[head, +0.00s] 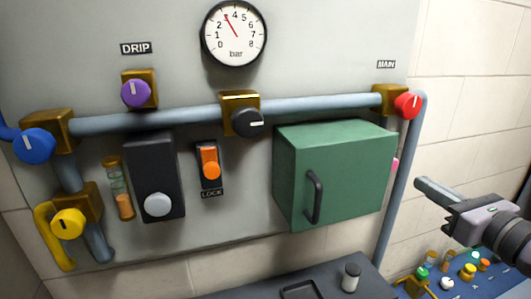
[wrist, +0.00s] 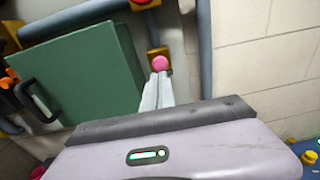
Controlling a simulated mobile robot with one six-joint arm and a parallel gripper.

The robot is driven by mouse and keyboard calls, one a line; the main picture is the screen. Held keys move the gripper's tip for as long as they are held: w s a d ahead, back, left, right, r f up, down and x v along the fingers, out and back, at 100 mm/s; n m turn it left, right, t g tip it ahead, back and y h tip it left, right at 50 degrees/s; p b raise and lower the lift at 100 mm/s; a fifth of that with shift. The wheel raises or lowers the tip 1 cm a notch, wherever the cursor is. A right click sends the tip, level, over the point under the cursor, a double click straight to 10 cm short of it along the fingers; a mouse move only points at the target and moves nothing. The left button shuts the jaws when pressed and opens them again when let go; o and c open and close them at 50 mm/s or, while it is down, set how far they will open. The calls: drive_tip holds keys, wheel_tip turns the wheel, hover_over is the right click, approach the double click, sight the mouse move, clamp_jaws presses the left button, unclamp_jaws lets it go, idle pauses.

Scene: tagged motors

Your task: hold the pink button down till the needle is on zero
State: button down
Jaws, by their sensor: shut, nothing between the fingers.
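The pink button (wrist: 160,63) shows in the wrist view on a brass block, to the right of the green box. In the head view only a sliver of the pink button (head: 395,165) shows past the green box's right edge. My gripper (head: 419,181) is shut and empty, to the right of the button and the vertical pipe, with a gap between. In the wrist view its fingertips (wrist: 158,76) point at the button, just below it in the picture. The round bar gauge (head: 235,34) has its red needle at about 3.
The green box (head: 335,172) with a black handle juts out left of the button. A vertical grey pipe (head: 401,190) under the red MAIN knob (head: 408,105) runs close by. A blue tray (head: 478,275) with small coloured-topped items lies below my gripper.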

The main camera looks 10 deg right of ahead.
sight(394, 166)
drive_tip(key=w, duration=0.4)
drive_tip(key=w+p, duration=0.1)
drive_tip(key=w, duration=0.1)
drive_tip(key=shift+w+a+f, duration=0.15)
drive_tip(key=shift+w+f, duration=0.1)
drive_tip(key=shift+w, duration=0.15)
drive_tip(key=shift+w+a+r, duration=0.1)
drive_tip(key=shift+w+r, duration=0.1)
drive_tip(key=shift+w, duration=0.5)
drive_tip(key=shift+r, duration=0.15)
idle(0.3)
